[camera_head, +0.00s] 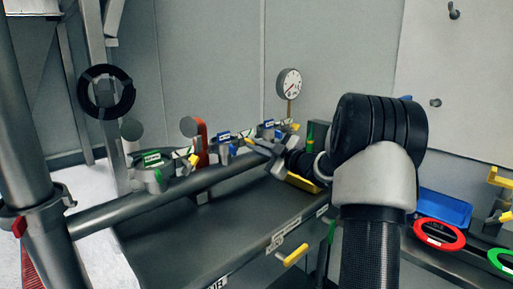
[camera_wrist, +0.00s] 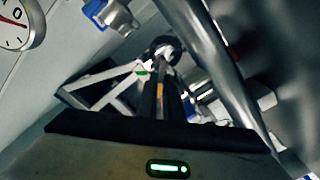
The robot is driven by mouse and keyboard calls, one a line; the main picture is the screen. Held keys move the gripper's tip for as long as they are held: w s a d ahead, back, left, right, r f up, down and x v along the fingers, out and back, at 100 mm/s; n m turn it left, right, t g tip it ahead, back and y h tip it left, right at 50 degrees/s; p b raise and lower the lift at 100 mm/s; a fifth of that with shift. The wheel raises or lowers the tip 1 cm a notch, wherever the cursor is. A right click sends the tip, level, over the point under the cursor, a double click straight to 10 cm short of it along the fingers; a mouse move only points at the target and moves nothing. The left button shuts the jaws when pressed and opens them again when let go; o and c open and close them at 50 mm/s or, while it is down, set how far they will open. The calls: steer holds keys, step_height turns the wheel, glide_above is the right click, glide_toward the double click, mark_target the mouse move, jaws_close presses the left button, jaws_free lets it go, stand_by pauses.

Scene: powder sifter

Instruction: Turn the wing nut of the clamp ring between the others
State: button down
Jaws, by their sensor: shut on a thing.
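Several clamps with coloured tags stand in a row along a grey pipe in the head view. One with a green tag (camera_head: 152,160) is at the left, one with a blue tag (camera_head: 223,138) is in the middle, and another blue-tagged one (camera_head: 267,127) is farther right. My gripper (camera_head: 256,148) reaches in from the right, beside the middle clamp. In the wrist view my gripper's dark fingers (camera_wrist: 165,75) are close together, shut on a small part at their tips. It is likely the wing nut, mostly hidden by the fingers. A blue-tagged fitting (camera_wrist: 108,14) shows at upper left.
A pressure gauge (camera_head: 289,83) stands behind the row. The pipe (camera_head: 230,176) runs in front of the clamps. A yellow handle (camera_head: 296,255) sticks out from the bench edge. A blue tray (camera_head: 443,207) and a red ring (camera_head: 439,234) lie at right, beyond my arm.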

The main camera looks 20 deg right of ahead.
steer(key=c, duration=1.9)
jaws_free()
steer(key=p+v, duration=0.2)
steer(key=v, duration=1.5)
steer(key=shift+s, duration=0.2)
steer(key=shift+d, duration=0.1)
